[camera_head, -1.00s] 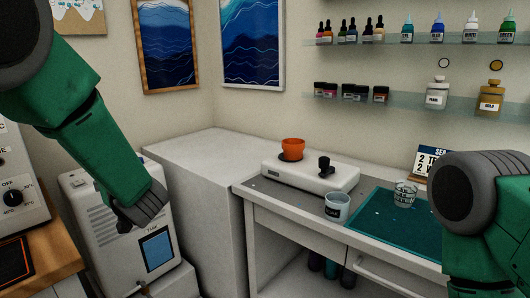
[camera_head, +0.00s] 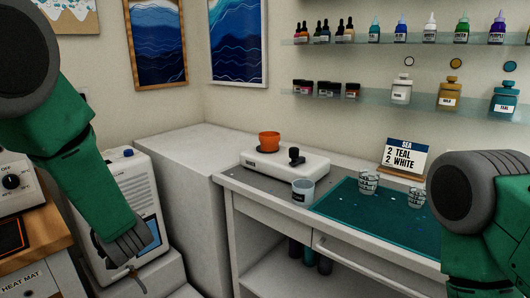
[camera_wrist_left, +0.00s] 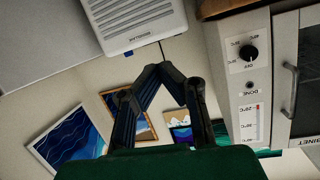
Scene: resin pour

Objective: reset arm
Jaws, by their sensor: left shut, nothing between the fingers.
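My left arm comes down from the upper left in the head view, and its end hangs in front of the white machine (camera_head: 153,200) on the floor side, left of the workbench. My left gripper (camera_wrist_left: 160,70) shows in the left wrist view, with its dark fingers angled together and nothing between them. In the head view the fingers are mostly hidden or too small to read. My right arm shows at the right edge of the head view, in front of the bench, and its gripper is out of view.
The workbench holds a white scale (camera_head: 285,166), an orange cup (camera_head: 269,142), a pale cup (camera_head: 303,192), a teal mat (camera_head: 345,209), two clear cups (camera_head: 368,183) (camera_head: 416,197) and a sign (camera_head: 405,157). A wooden counter (camera_head: 48,258) with an oven-like box (camera_wrist_left: 245,85) stands left.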

